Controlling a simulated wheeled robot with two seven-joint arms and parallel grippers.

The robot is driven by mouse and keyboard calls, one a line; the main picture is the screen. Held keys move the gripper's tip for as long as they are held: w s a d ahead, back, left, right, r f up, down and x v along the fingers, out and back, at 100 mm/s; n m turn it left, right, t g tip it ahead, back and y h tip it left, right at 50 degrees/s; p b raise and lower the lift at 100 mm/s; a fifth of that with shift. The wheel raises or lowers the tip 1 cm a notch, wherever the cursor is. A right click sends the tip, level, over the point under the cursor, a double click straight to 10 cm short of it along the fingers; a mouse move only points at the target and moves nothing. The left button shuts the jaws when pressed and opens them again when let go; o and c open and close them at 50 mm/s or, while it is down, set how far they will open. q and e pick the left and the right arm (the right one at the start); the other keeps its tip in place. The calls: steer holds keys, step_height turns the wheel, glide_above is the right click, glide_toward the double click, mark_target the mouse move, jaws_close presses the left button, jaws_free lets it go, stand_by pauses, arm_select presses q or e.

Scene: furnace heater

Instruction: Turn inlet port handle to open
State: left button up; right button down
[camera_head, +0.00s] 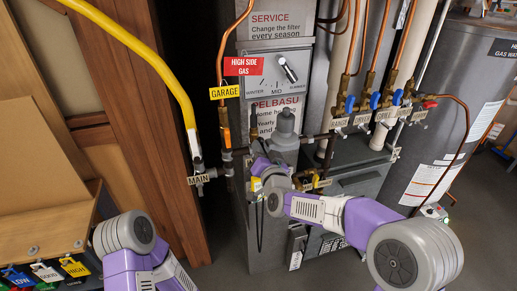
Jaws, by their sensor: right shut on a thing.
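My right arm comes in from the lower right and bends at the front of the grey furnace (265,258). My right gripper (260,166) is at the furnace's pipework, just below the grey capped cylinder (286,127). It is shut on what seems to be the inlet port handle. The wrist and fingers hide most of the handle, so its angle cannot be read. My left arm shows at the bottom left, and its gripper is out of the picture.
A yellow gas hose (150,55) runs down to the MAIN valve (199,178). The GARAGE label (224,92) hangs on a copper pipe. Blue-handled valves (374,101) and a grey tank (450,80) stand at the right. A wooden shelf (45,225) is at the left.

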steer(key=shift+n, duration=1)
steer(key=n, duration=0.3)
steer(key=shift+n, duration=0.4)
steer(key=c, duration=1.6)
jaws_free()
steer(key=o, duration=0.6)
steer(key=b+v, duration=0.3)
steer(key=v, duration=0.4)
